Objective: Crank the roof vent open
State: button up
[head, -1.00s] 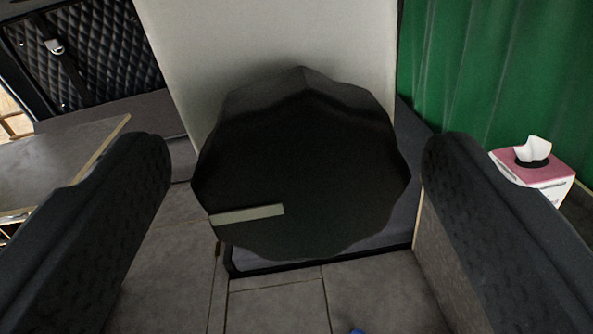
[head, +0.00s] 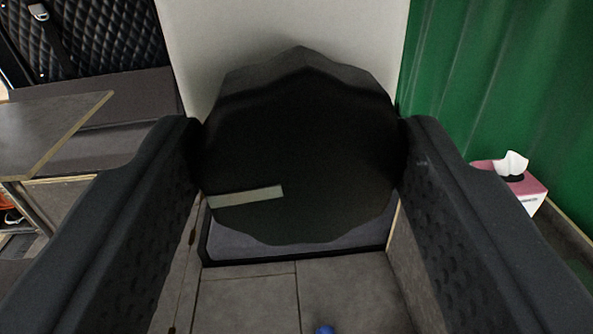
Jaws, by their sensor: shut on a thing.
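A large black knob (head: 300,150) with a scalloped edge and a pale bar marking (head: 245,197) fills the middle of the head view. The bar lies at the knob's lower left, tilted slightly up to the right. My gripper (head: 301,155) has one dark finger on each side of the knob, and both fingertips press against its edges. The gripper is shut on the knob. The vent itself cannot be made out, and what lies behind the knob is hidden.
A pale panel (head: 285,25) stands behind the knob. A green curtain (head: 470,80) hangs at right, with a pink and white tissue box (head: 525,192) beside it. A grey table (head: 45,130) is at left, near black quilted padding (head: 105,40). A small blue thing (head: 325,329) shows at the bottom edge.

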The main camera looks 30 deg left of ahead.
jog(key=o, duration=1)
jog(key=shift+s, duration=0.1)
jog(key=shift+c, duration=0.2)
jog(key=b+v, duration=0.5)
jog(key=v, duration=0.9)
jog(key=shift+r, duration=0.15)
